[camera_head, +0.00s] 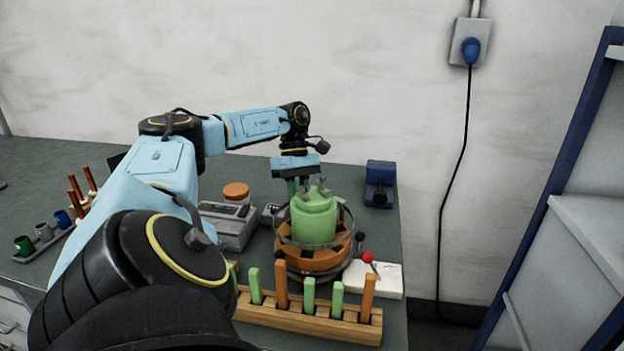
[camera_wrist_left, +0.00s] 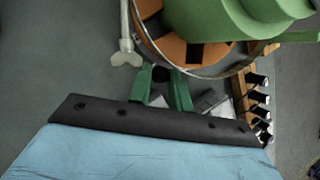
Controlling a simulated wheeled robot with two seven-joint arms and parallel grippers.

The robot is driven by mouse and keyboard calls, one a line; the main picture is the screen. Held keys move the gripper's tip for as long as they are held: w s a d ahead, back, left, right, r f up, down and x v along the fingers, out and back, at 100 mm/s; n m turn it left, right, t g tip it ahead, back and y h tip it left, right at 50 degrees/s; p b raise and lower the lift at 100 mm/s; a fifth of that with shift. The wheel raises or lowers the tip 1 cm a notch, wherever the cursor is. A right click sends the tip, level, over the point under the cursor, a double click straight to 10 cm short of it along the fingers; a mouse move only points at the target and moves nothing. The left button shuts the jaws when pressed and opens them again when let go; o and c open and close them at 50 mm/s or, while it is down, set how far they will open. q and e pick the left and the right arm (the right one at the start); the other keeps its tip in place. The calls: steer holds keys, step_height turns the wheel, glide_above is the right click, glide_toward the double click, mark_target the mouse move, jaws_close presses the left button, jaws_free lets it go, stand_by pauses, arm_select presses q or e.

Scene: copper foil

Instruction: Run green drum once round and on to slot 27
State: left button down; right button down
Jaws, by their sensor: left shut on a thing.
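The green drum (camera_head: 313,222) stands upright on an orange base (camera_head: 318,262) with dark patches, inside a thin metal ring. In the left wrist view the green drum (camera_wrist_left: 225,25) fills the top right, with the orange base (camera_wrist_left: 165,45) and ring beneath it. My left gripper (camera_head: 298,188) is beside the drum's far left side. Its green fingers (camera_wrist_left: 163,84) are closed about a small dark knob (camera_wrist_left: 161,74), close to the ring. What the knob joins to is hidden. Slot 27 cannot be made out. My right gripper is not in view.
A wooden rack (camera_head: 305,322) with green and orange pegs stands in front of the drum. A white plate (camera_head: 390,283) with a red ball lies right. A grey device (camera_head: 230,230) stands left, a blue box (camera_head: 380,183) behind right. Small cups (camera_head: 45,233) stand far left.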

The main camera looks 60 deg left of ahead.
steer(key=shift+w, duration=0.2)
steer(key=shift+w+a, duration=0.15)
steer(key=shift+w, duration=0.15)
arm_select(q)
steer(key=c, duration=1.3)
jaws_free()
steer(key=shift+r, duration=0.1)
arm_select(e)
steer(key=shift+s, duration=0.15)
arm_select(q)
steer(key=p+v, duration=0.8)
steer(key=v, duration=0.5)
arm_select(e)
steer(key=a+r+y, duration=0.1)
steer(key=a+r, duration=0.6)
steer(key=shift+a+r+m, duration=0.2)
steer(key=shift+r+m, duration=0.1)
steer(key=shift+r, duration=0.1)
